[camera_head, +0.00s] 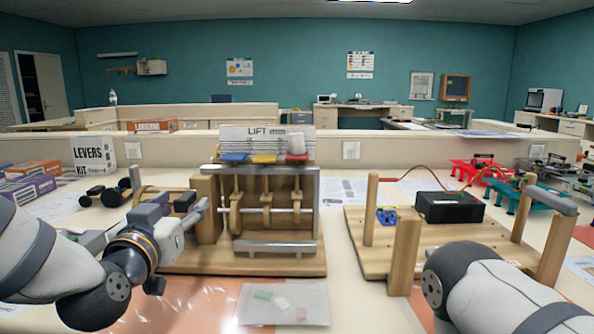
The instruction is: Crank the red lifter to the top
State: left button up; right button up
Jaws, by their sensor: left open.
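The wooden lift machine (262,262) stands on the table at the middle, with a "LIFT" sign (258,132) behind it. Blue (233,158), yellow (264,159) and red (297,158) lifter platforms sit along its top. A white cup-like piece (296,143) rests on the red one. A metal shaft with wooden cams runs across inside. My left gripper (180,208) is open at the left side of the machine, close to its left post. The crank there is largely hidden by the gripper, and I cannot tell whether they touch. My right gripper is out of view; only its arm shows.
A wooden board with posts and a black box (449,207) stands to the right. A card (283,304) lies in front of the machine. A "LEVERS" box (94,154) and a black-wheeled object (106,194) stand at left. A low partition runs behind.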

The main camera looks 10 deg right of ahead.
pick_arm(q)
jog(key=s+a, duration=0.1)
jog(key=s, duration=0.6)
jog(key=shift+a, duration=0.2)
